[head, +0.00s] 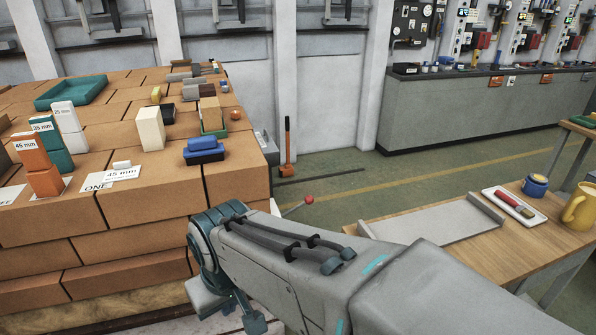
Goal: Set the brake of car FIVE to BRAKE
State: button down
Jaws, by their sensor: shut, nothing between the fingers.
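A thin lever with a red knob (309,199) sticks up just beyond my arm, right of the large brick stack. Its lower end is hidden behind my arm, and I cannot tell whether it is the brake of car FIVE. No BRAKE marking is readable. The brick stack (140,205) fills the left; a pale edge below it may be a car deck. A card on it reads ONE (97,186); a partly cut card at the far left (11,195) ends in what looks like VE. My arm crosses the lower middle; my gripper's fingers are not visible.
A wooden table (480,247) with a grey tray (432,227), brush dish and yellow mug (580,207) stands at right. A long-handled hammer (288,145) leans by the wall. Loose blocks and a teal tray (72,92) lie on the stack.

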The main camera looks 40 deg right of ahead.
aim_at(308, 200)
jog(key=z, duration=0.85)
jog(key=i, duration=1)
jog(key=z, duration=0.6)
